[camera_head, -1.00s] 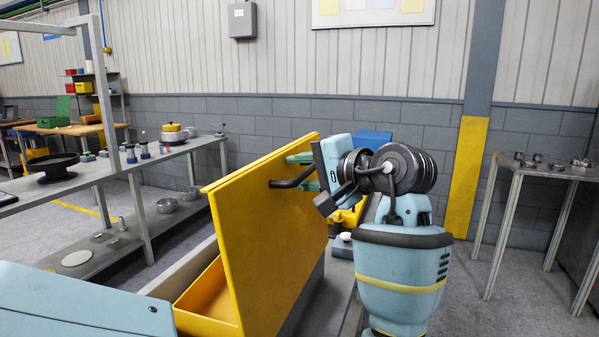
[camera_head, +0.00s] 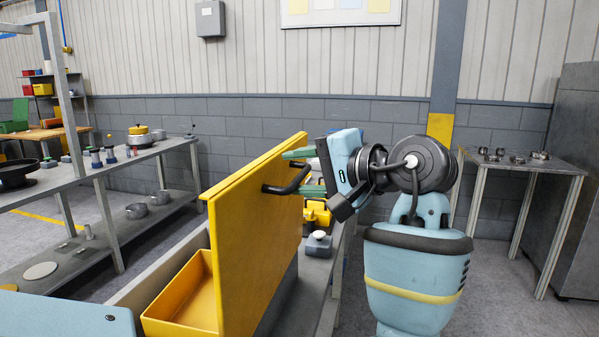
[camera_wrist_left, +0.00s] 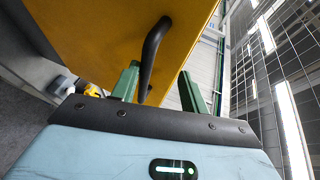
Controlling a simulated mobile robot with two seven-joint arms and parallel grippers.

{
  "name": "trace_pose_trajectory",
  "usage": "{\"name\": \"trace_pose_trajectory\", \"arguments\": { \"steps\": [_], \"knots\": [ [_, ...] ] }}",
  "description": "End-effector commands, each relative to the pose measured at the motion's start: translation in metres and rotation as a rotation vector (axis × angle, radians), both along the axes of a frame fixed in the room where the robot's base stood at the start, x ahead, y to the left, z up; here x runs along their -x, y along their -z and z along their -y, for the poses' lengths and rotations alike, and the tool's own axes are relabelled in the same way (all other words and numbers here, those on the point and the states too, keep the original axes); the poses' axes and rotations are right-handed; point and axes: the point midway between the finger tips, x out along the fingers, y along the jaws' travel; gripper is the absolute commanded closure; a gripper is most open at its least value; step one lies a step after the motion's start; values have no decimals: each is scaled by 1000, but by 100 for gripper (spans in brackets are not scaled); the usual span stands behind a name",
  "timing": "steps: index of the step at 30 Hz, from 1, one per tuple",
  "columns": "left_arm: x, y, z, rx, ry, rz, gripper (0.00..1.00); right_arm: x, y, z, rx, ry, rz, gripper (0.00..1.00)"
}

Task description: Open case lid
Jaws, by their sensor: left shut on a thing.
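The yellow case lid (camera_head: 250,240) stands steeply raised, on edge, in the middle of the head view. Its black bar handle (camera_head: 292,181) is on the face toward my gripper. My left gripper (camera_head: 304,172) has its green fingers on either side of the handle and is shut on it. In the left wrist view, the handle (camera_wrist_left: 150,52) runs down between the fingers (camera_wrist_left: 158,88), with the lid (camera_wrist_left: 120,35) above. The open yellow case interior (camera_head: 185,297) shows left of the lid. The lid hides part of the case. My right gripper is not in view.
A grey shelf bench (camera_head: 90,178) with pots and small parts stands at the left. Yellow parts (camera_head: 317,212) and a grey block with a knob (camera_head: 319,243) sit behind the lid. A small metal table (camera_head: 530,168) stands at the right. Floor at right is clear.

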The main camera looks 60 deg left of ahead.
Motion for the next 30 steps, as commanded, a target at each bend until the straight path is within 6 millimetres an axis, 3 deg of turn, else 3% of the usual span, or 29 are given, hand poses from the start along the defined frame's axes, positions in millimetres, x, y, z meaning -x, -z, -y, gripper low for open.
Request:
{"name": "trace_pose_trajectory", "arguments": {
  "steps": [3,30],
  "knots": [
    [-2,-8,8,-14,4,4,66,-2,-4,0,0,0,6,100],
    [-18,-11,58,-4,2,1,66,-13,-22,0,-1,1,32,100]
  ]
}}
